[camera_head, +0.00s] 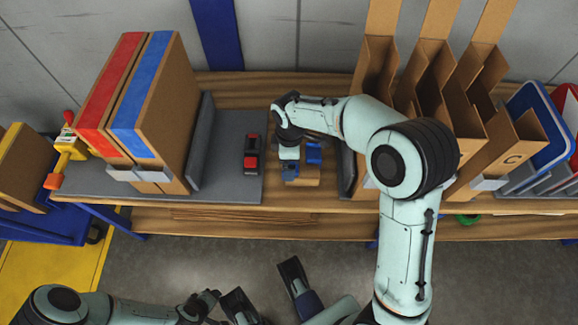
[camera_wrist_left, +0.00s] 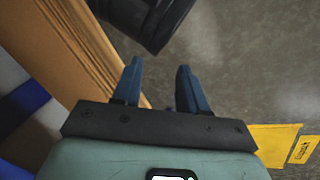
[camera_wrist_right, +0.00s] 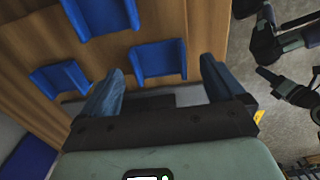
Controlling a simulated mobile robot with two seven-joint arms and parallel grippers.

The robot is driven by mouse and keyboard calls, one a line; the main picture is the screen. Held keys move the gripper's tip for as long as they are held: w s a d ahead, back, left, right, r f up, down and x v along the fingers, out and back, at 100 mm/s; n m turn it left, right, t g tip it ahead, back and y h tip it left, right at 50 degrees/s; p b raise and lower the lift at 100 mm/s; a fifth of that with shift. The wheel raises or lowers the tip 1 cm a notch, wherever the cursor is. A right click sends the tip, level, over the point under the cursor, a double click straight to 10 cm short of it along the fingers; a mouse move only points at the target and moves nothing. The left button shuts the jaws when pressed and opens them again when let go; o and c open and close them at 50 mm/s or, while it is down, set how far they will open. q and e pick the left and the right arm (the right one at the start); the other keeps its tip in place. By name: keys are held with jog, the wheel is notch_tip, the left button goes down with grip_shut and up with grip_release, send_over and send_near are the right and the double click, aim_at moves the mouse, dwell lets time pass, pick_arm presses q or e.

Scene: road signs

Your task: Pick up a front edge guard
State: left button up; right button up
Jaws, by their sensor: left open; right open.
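Several blue edge guards, small U-shaped pieces, lie on the wooden surface in the right wrist view. One guard (camera_wrist_right: 158,60) shows between my right fingers, just beyond the tips. My right gripper (camera_wrist_right: 162,76) is open and empty above the surface. In the head view its hand hangs over the middle of the table, covering part of the blue pieces (camera_head: 314,153). My left gripper (camera_wrist_left: 158,78) is open and empty, over the floor beside the table edge.
The wooden table (camera_head: 325,90) carries a grey board with red and blue-edged panels (camera_head: 150,105) at left and a red-and-black device (camera_head: 251,155). A blue cart (camera_head: 45,225) is at far left.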

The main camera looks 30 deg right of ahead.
jog(key=shift+f, duration=0.55)
jog(key=shift+r, duration=0.1)
jog(key=c, duration=1.1)
jog(key=shift+c, duration=0.2)
